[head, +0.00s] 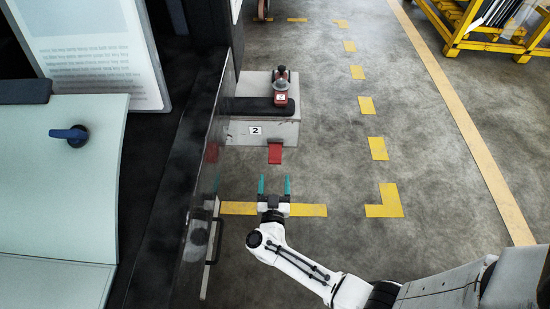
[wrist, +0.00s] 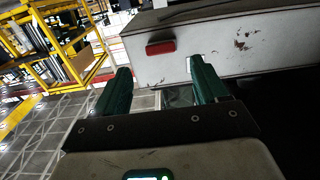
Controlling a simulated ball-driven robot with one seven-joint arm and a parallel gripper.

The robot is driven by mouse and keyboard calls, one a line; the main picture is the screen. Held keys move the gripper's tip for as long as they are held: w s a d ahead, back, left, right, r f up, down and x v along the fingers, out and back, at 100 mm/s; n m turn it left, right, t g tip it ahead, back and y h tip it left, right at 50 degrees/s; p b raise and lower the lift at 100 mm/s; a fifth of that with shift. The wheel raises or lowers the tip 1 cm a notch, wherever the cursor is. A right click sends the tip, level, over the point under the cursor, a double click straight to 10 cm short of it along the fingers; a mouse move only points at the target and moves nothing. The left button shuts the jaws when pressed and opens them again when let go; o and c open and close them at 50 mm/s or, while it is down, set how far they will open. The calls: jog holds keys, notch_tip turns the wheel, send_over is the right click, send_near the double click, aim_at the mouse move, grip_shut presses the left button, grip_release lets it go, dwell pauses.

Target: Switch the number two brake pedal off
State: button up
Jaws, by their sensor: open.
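A red pedal (head: 275,153) sticks out from the near face of a pale grey box (head: 235,132) marked with a number 2 label (head: 255,131). The pedal also shows in the wrist view (wrist: 160,47) as a red bar on the scuffed white face. Whether it is up or down I cannot tell. My gripper (head: 274,183) is open and empty, its two teal fingers pointing at the pedal from the near side, with a gap between. In the wrist view my gripper (wrist: 158,66) has its fingertips below and to either side of the pedal.
A dark glossy panel (head: 185,190) stands close on the left and mirrors the red and teal parts. A red-and-black fitting (head: 281,98) sits on top of the box. Open floor (head: 330,150) with yellow markings lies to the right. A yellow rack (head: 480,30) stands far right.

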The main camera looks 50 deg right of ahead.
aim_at(275, 157)
jog(key=b+x, duration=0.3)
jog(key=x, duration=0.5)
jog(key=shift+w+d, duration=0.6)
jog(key=shift+d, duration=0.05)
jog(key=shift+c, duration=0.3)
jog(key=shift+r, duration=0.1)
grip_shut()
